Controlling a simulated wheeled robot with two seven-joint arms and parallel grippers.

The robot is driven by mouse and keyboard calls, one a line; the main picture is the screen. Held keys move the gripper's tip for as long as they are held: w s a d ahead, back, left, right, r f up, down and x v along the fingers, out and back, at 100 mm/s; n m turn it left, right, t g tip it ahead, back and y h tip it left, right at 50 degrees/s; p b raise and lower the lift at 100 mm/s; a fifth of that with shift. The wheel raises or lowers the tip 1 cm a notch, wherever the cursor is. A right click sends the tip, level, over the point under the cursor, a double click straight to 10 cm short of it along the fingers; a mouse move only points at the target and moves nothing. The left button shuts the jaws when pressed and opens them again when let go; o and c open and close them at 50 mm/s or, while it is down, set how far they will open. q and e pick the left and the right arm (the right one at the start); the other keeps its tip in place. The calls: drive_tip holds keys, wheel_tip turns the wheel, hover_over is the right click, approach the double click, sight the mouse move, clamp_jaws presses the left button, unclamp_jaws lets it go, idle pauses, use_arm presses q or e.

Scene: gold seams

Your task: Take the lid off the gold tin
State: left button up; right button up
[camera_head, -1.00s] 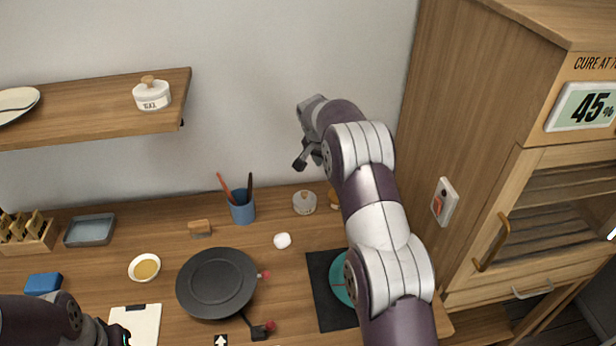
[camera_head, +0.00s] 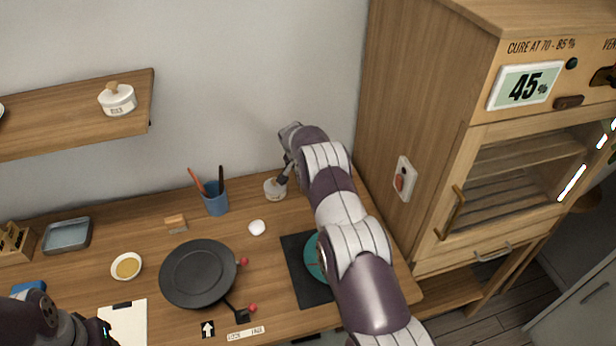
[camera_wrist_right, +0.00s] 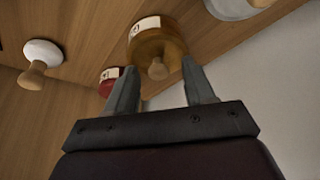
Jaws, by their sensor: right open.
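The gold tin (camera_wrist_right: 150,40) shows in the right wrist view with a pale label on its side. Its lid is on, with a wooden knob (camera_wrist_right: 157,68) facing the camera. My right gripper (camera_wrist_right: 161,82) is open, its two fingers either side of the line to the knob; I cannot tell whether they touch it. In the head view my right gripper (camera_head: 283,172) is over the back of the bench, and my arm hides the gold tin. My left gripper (camera_head: 100,332) is at the bottom left corner, its jaws unclear.
A white tin (camera_head: 274,190) stands close by the right gripper. In the wrist view a red tin (camera_wrist_right: 109,78) and a white knobbed piece (camera_wrist_right: 43,52) are near. A blue cup with sticks (camera_head: 215,203), a dark round plate (camera_head: 198,273) and a cabinet (camera_head: 425,130) surround the area.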

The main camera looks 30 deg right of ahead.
drive_tip(key=shift+s+r, duration=0.15)
clamp_jaws()
